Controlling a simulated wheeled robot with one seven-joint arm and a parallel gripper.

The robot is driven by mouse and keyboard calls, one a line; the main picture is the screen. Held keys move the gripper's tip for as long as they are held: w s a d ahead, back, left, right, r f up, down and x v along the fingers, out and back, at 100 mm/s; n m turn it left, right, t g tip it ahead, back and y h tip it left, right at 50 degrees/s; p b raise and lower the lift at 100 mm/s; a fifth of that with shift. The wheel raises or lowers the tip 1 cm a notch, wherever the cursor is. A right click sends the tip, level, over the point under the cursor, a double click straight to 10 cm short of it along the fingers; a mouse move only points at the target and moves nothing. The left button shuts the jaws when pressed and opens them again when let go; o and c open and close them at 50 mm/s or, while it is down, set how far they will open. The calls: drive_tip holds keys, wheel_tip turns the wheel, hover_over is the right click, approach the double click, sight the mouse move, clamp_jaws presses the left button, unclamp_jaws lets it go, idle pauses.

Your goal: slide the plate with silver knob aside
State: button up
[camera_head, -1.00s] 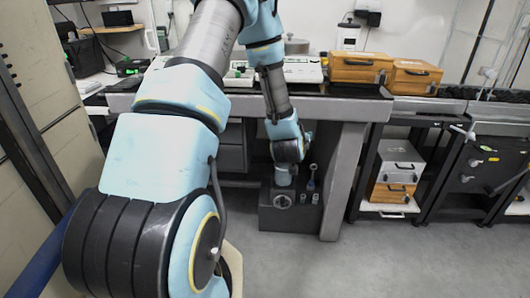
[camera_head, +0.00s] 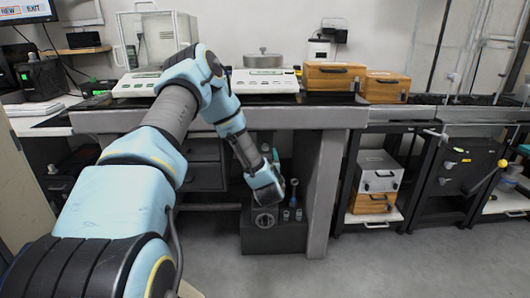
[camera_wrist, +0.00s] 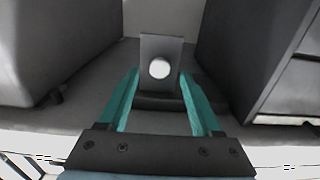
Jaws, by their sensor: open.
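In the wrist view, a small grey upright plate (camera_wrist: 174,46) with a pale round knob-like disc (camera_wrist: 159,68) shows ahead of my gripper (camera_wrist: 159,76). The teal fingers are spread wide with nothing held between them. The disc lies between their tips in the picture; I cannot tell how far off it is, and I see no contact. In the head view, my wrist is low in front of the table, above a dark block. A round metal piece with a small knob (camera_head: 263,59) sits on a white balance on the table.
The dark block (camera_head: 262,240) on the floor has a round fitting and small upright items. A grey table leg (camera_head: 324,190) stands to its right and drawers (camera_head: 202,165) to its left. Wooden boxes (camera_head: 333,77) stand on the table. Floor at the right front is clear.

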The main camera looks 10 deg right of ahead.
sight(265, 144)
drive_tip(key=shift+w+d, duration=0.2)
drive_tip(key=shift+w, duration=0.95)
clamp_jaws()
idle(0.6)
